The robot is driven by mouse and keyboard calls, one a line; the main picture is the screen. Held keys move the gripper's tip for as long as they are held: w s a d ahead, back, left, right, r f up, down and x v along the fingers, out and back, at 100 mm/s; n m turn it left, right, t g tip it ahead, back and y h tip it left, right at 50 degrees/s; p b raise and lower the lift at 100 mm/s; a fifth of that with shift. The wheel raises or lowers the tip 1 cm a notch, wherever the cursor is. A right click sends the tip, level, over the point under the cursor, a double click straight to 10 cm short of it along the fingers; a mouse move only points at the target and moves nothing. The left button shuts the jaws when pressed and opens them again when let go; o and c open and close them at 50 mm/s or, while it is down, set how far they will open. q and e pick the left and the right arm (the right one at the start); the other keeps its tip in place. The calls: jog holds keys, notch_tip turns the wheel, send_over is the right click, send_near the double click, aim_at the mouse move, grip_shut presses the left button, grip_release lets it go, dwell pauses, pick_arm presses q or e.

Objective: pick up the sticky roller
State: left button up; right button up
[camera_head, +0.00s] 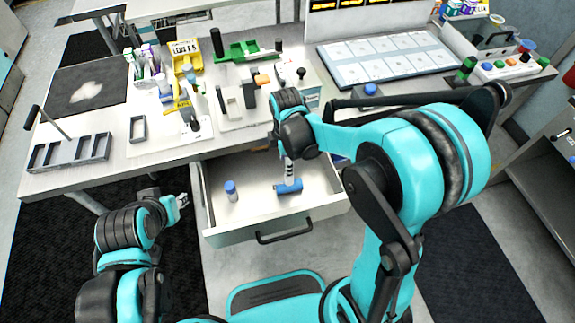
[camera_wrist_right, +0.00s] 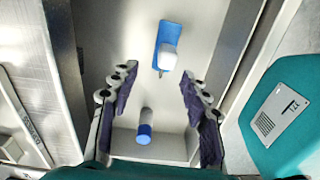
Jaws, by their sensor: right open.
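The sticky roller (camera_head: 289,186) lies in the open drawer, with a blue roller part and a white handle that seems to rise from it. It also shows in the right wrist view (camera_wrist_right: 168,45), near the top centre, beyond the fingertips. My right gripper (camera_wrist_right: 160,82) is open and empty above the drawer, its dark-padded fingers spread and apart from the roller.
Drawer walls surround both. The table above (camera_head: 160,150) holds trays, holders and tools.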

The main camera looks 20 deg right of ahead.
aim_at(289, 182)
jog(key=shift+w+f, duration=0.1)
jog(key=shift+f, duration=0.3)
jog(key=shift+s+f+b, duration=0.3)
jog(key=shift+f+b, duration=0.3)
jog(key=shift+f, duration=0.3)
jog(key=f+b, duration=0.1)
jog(key=f, duration=0.2)
jog(key=f+b, duration=0.1)
jog(key=f, duration=0.1)
jog(key=shift+s+d+f+b, duration=0.15)
jog(key=shift+s+d+b, duration=0.15)
jog(key=shift+b, duration=0.05)
jog(key=shift+c, duration=0.4)
grip_shut()
